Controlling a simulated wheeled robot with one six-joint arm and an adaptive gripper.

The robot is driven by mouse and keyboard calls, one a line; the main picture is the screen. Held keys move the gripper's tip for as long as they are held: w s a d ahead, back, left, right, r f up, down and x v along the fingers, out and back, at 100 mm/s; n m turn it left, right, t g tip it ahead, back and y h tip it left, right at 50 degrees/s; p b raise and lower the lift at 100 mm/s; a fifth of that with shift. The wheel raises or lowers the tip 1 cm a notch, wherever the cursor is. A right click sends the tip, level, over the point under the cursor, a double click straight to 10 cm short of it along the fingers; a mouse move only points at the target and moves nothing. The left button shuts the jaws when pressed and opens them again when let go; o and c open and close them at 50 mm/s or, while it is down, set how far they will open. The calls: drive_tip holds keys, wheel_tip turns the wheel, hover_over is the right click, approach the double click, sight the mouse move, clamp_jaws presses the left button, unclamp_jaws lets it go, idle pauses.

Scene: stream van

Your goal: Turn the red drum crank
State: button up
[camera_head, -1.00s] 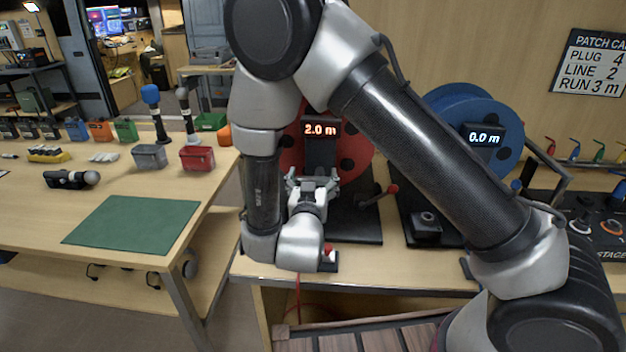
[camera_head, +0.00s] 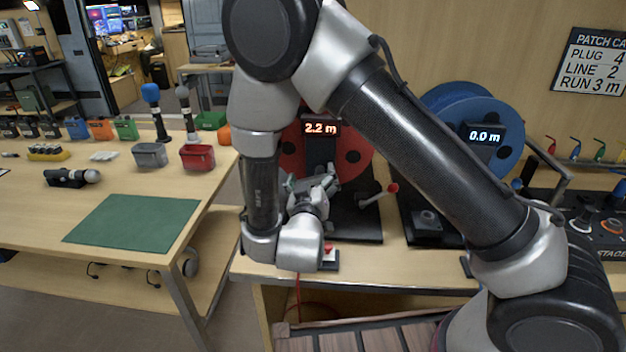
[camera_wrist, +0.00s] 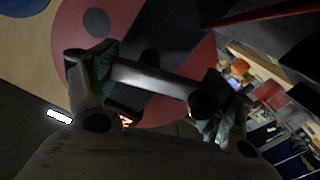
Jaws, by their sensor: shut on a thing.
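The red drum (camera_head: 354,159) stands upright on a black base, partly hidden behind my arm. Its display (camera_head: 321,129) reads 2.2 m. My gripper (camera_head: 314,184) is in front of the drum, below the display, and tilted. In the wrist view the drum (camera_wrist: 178,103) fills the upper middle, and a pale grey bar (camera_wrist: 150,80) runs between my gripper's two fingers (camera_wrist: 150,88). The bar appears to be the crank's grip, with my gripper shut on it. The rest of the crank is mostly hidden by the gripper.
A lever with a red knob (camera_head: 392,188) sticks up just right of my gripper. A blue drum (camera_head: 508,144) reading 0.0 m stands further right. A red button (camera_head: 328,248) is at the bench's front edge, close to my wrist. A green mat (camera_head: 132,221) lies on the left table.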

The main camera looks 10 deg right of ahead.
drive_tip(key=o, duration=0.9)
drive_tip(key=shift+o, duration=0.2)
drive_tip(key=shift+r, duration=0.1)
approach(315, 136)
drive_tip(key=w, duration=0.3)
drive_tip(key=w+d, duration=0.1)
drive_tip(key=w, duration=0.1)
drive_tip(key=shift+w, duration=0.15)
